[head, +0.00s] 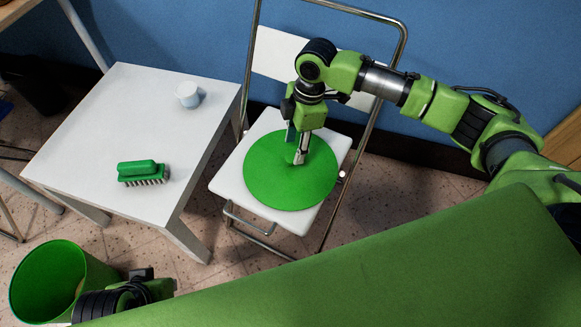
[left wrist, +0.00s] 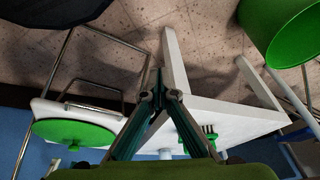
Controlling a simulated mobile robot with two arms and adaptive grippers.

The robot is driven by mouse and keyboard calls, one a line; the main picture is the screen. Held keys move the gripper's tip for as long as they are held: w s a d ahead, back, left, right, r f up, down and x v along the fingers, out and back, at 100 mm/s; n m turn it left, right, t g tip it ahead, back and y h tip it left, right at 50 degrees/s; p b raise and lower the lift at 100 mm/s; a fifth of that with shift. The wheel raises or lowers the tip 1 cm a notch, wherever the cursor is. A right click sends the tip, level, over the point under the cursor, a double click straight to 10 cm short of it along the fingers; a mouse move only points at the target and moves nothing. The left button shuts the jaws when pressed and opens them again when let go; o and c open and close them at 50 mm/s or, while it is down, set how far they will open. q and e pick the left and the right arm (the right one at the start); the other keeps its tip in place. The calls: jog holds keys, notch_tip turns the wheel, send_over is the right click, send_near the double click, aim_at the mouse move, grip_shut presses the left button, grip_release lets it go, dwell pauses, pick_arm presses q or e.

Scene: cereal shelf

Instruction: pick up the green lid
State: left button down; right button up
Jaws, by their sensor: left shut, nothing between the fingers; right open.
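The green lid (head: 272,181) is a flat round disc lying on the white seat of a folding chair (head: 222,185) in the head view. It also shows in the left wrist view (left wrist: 70,133) at the lower left. My right gripper (head: 301,155) points down over the middle of the lid, with its fingers open. Whether the fingertips touch the lid is hard to tell. My left gripper (left wrist: 157,92) is shut and empty in the left wrist view. In the head view only part of my left arm shows at the lower left.
A white table (head: 120,110) stands left of the chair, bearing a green brush (head: 142,170) and a small white cup (head: 188,94). A green bin (head: 55,280) stands on the floor at the lower left. The chair's metal backrest frame rises behind the lid, close to my right arm.

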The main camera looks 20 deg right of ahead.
aim_at(290, 157)
jog(key=shift+a+f, duration=0.1)
jog(key=shift+f, duration=0.55)
jog(key=f+b, duration=0.1)
jog(key=f, duration=0.2)
jog(key=shift+w+a+f+b, duration=0.15)
jog(key=shift+w+a+b, duration=0.05)
jog(key=shift+a+b, duration=0.2)
jog(key=shift+f, duration=0.6)
jog(key=shift+a+f, duration=0.1)
jog(key=shift+f, duration=0.05)
pick_arm(q)
jog(key=w+t, duration=0.1)
jog(key=w, duration=0.1)
jog(key=w+d+t, duration=0.1)
jog(key=w, duration=0.1)
jog(key=shift+w+d+f+h, duration=0.15)
jog(key=shift+w+h, duration=0.15)
pick_arm(e)
grip_shut()
